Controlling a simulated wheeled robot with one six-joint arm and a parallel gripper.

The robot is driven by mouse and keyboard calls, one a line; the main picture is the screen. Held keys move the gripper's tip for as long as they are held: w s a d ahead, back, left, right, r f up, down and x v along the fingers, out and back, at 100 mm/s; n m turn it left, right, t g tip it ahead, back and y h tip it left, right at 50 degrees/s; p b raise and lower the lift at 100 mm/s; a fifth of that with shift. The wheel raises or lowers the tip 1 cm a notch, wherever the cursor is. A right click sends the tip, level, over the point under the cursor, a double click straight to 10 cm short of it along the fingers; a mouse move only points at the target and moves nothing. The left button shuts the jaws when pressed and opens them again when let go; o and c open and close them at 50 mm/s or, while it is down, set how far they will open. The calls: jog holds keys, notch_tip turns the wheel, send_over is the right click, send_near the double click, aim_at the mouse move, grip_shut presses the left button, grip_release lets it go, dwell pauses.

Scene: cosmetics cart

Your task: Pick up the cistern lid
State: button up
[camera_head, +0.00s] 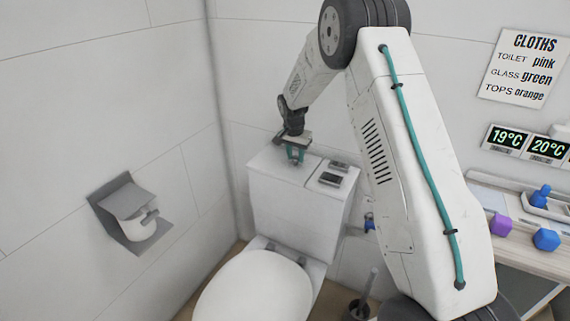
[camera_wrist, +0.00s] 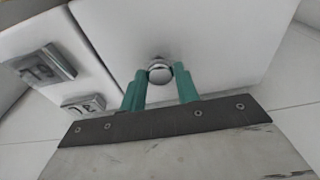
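The white cistern lid (camera_head: 275,165) lies on top of the toilet cistern (camera_head: 295,215) in the head view. In the wrist view the lid (camera_wrist: 215,40) fills the upper middle, with a round silver knob (camera_wrist: 160,72) on it. My gripper (camera_head: 295,152) is above the lid and points down. Its teal fingers (camera_wrist: 160,78) are on both sides of the knob in the wrist view, with no clear gap showing, so it looks shut on the knob. The lid appears level, and I see no gap under it. The knob is hidden in the head view.
Two small grey devices (camera_head: 334,173) sit on the cistern's separate right part, beside a seam. The toilet bowl lid (camera_head: 255,290) is in front. A paper holder (camera_head: 132,212) is on the left wall. A shelf with blue and purple objects (camera_head: 500,225) stands right of my arm.

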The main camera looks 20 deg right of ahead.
grip_shut()
dwell(1.1)
